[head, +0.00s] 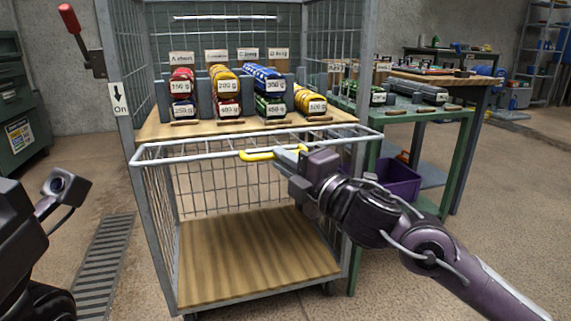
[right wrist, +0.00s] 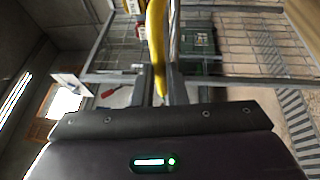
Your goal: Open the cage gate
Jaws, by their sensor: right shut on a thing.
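The cage gate (head: 240,198) is a wire-mesh panel with a pale tubular frame, at the lower front of the wire cage (head: 128,135). Its top rail carries a yellow handle (head: 256,155). My right gripper (head: 292,155) comes in from the right and is shut on the yellow handle. In the right wrist view the yellow handle (right wrist: 157,45) runs down between the two fingers (right wrist: 160,92). Whether the gate is latched I cannot tell. Part of my left arm shows at the left edge; its fingers are out of view.
A wooden shelf (head: 150,130) in the cage holds several labelled coloured rolls. The cage's wooden floor (head: 255,262) is bare. A red-knobbed lever (head: 75,25) stands at the left post. A green table (head: 440,117) and a purple bin (head: 398,180) are to the right. Floor at left is clear.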

